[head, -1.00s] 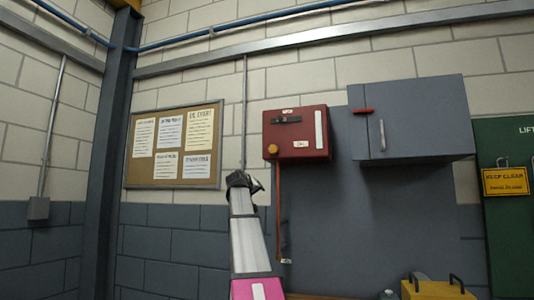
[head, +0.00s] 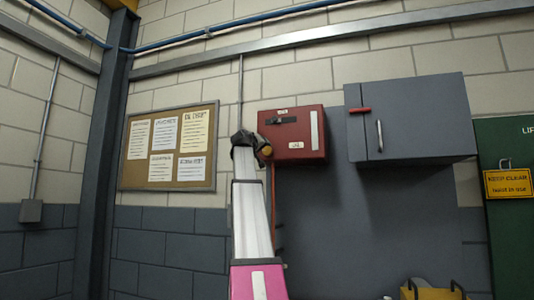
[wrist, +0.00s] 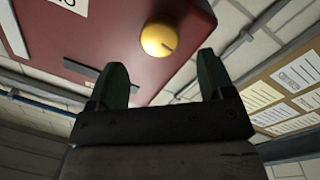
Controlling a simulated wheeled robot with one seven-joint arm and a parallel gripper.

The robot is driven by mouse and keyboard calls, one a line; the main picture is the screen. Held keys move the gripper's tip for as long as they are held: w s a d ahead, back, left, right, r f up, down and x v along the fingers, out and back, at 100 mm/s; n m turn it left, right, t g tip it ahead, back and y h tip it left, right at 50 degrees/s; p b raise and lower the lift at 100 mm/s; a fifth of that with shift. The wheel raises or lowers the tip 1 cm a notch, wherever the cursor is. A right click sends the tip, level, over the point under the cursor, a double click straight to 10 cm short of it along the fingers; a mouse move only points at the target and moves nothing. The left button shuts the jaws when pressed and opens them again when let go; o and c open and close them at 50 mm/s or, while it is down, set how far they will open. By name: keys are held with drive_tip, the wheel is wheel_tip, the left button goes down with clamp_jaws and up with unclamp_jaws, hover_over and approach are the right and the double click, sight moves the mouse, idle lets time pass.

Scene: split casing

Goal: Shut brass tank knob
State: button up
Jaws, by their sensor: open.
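The brass knob (wrist: 158,41) is a round yellow button-like dial with a dark mark, on the face of a red box (head: 309,132) on the wall. In the head view the knob (head: 267,151) shows at the box's lower left, beside my gripper (head: 246,148). In the wrist view my gripper (wrist: 158,80) is open and empty. Its two dark green fingers point toward the knob, which lies between and beyond their tips. The fingers appear apart from the knob.
A grey cabinet (head: 412,118) with a red latch hangs right of the red box. A cork notice board (head: 168,147) is on the wall to the left. A yellow case (head: 433,293) stands at lower right. A thin pipe runs down below the box.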

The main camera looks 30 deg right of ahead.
sight(266, 151)
drive_tip(key=x, duration=0.7)
drive_tip(key=c, duration=0.9)
